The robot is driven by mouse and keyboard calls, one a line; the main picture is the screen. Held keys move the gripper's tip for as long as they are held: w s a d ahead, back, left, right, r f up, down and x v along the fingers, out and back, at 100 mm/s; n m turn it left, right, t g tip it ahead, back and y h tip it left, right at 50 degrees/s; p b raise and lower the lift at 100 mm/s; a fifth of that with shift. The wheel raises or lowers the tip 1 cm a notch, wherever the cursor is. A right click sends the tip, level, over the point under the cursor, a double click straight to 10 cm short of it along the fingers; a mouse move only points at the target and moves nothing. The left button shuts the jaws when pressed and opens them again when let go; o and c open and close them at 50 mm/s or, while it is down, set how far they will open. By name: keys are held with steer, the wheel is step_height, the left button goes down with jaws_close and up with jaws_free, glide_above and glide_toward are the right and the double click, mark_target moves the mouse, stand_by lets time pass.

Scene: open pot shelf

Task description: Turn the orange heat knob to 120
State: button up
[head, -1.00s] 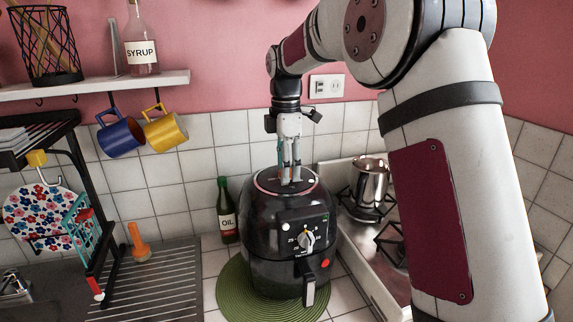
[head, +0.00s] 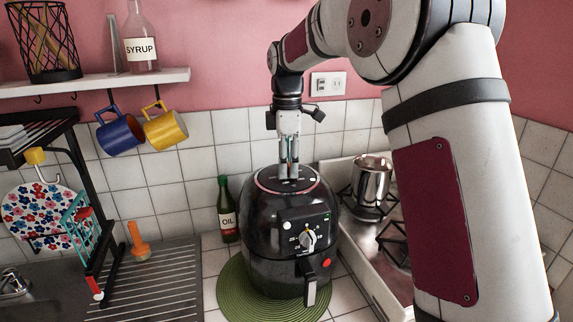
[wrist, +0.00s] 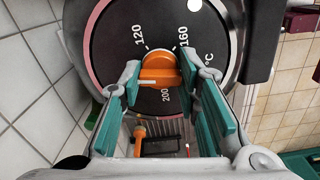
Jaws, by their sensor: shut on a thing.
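The orange heat knob (wrist: 158,69) sits on the dark top of the black air fryer (head: 262,238), in the wrist view. The dial around it reads 120 at upper left, 160 at upper right and 200 below. The knob's raised bar lies roughly level across the picture; I cannot tell which number it marks. My gripper (head: 289,177) points straight down on the fryer top in the head view. In the wrist view its teal-padded fingers are shut on the knob, one on each side. In the head view the fingers hide the knob.
The fryer stands on a green round mat (head: 232,300). An oil bottle (head: 228,213) is close on its left, against the tiles. A steel pot (head: 371,181) stands on the stove to the right. Blue (head: 119,134) and yellow (head: 165,130) mugs hang under the shelf.

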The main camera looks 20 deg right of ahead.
steer(key=m+b, duration=0.1)
steer(key=m, duration=1)
stand_by(0.5)
steer(key=o, duration=1.2)
step_height(320, 180, up, 12)
steer(key=shift+b, duration=0.3)
